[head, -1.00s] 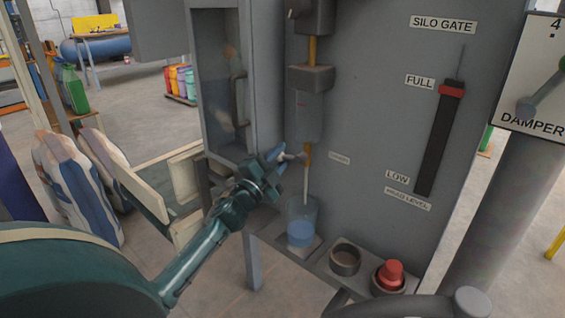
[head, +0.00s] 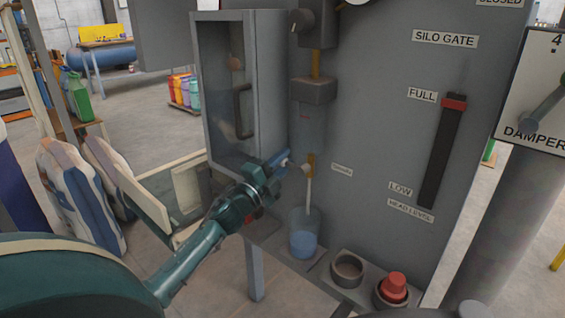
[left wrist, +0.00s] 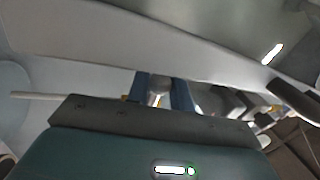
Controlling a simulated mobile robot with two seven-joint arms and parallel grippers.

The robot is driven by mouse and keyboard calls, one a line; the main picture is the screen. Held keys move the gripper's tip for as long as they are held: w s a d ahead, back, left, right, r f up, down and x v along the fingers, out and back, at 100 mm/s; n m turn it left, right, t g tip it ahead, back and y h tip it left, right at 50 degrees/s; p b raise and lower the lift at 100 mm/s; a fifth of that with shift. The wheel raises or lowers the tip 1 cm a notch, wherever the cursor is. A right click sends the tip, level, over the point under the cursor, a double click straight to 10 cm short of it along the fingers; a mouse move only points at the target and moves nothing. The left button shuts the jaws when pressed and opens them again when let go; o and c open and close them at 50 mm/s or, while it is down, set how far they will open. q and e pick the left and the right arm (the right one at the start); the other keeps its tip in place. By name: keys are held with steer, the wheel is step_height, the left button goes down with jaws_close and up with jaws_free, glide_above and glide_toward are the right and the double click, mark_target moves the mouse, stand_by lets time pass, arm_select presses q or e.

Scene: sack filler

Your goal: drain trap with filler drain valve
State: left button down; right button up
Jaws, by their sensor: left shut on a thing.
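The filler drain valve (head: 310,166) is a small brass fitting with a pale handle, low on the grey panel. My left gripper (head: 284,162) is shut on its handle, reaching in from the left. In the left wrist view the blue fingers sit on both sides of a pale rounded knob (left wrist: 159,88). The trap (head: 311,125), a dull grey bowl under a grey block (head: 313,90), is above the valve. A thin pale line, stream or tube, runs from the valve down into a clear cup (head: 318,222) holding blue liquid. My right gripper is out of view.
Sacks (head: 75,200) stand farther left.

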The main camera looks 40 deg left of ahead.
arm_select(q)
steer(key=c, duration=1.3)
jaws_free()
steer(key=v, duration=1.3)
steer(key=shift+s, duration=0.1)
